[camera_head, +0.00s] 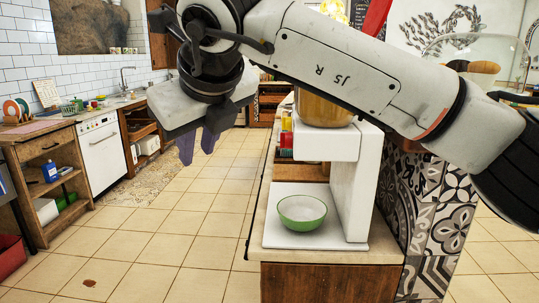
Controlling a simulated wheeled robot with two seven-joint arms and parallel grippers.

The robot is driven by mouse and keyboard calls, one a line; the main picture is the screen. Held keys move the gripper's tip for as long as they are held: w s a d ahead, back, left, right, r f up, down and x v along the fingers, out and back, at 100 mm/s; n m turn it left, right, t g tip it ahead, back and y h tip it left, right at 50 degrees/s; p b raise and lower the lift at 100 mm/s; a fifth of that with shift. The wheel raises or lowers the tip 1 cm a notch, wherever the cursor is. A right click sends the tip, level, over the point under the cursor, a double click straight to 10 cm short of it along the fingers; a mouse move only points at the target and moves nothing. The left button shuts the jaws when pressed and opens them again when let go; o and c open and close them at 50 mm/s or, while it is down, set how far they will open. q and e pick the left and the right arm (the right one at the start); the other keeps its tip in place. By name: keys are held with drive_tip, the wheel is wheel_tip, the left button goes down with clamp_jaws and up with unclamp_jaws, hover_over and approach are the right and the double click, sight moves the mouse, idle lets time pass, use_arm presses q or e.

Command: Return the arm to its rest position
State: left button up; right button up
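My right arm (335,68) reaches in from the right across the upper part of the head view. My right gripper (197,146) hangs from its end, left of centre, with the fingers pointing down over the tiled floor. Two dark fingertips show apart with a gap between them, and no object shows between them. The gripper is left of the counter and apart from it. My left gripper is not in view.
A green bowl (302,213) sits on the base of a white dispenser (360,185) on the counter (330,257), close to my arm. A brownish container (322,112) tops the dispenser. A dishwasher (103,155) and shelves stand left.

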drive_tip(key=s+a+f+g+y, duration=0.8)
drive_tip(key=s+a+g+y, duration=0.25)
drive_tip(key=s, duration=0.35)
drive_tip(key=w+d+f+m+t+y, duration=0.3)
drive_tip(key=w+d+m+t+y, duration=0.65)
drive_tip(key=m, duration=1.05)
drive_tip(key=w+d+f+m+t+h, duration=0.2)
drive_tip(key=d+f+m+t+h, duration=1)
drive_tip(key=f, duration=0.3)
drive_tip(key=s+d+f+m+g+h, duration=0.2)
drive_tip(key=s+d+f+m+h, duration=0.15)
drive_tip(key=f, duration=0.45)
drive_tip(key=s+d+f+m+g+h, duration=0.25)
drive_tip(key=d+f+m, duration=0.2)
drive_tip(key=f, duration=0.35)
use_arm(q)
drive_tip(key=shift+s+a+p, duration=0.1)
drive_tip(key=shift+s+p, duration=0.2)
use_arm(e)
drive_tip(key=s+d+f+m+g+h, duration=0.1)
drive_tip(key=s+d+f+g, duration=0.1)
drive_tip(key=s+d+f, duration=0.2)
drive_tip(key=s+d+f+m+g+h, duration=0.2)
drive_tip(key=s+d+f+g, duration=0.1)
drive_tip(key=s+f, duration=0.8)
drive_tip(key=shift+s+d, duration=0.55)
drive_tip(key=shift+s, duration=0.55)
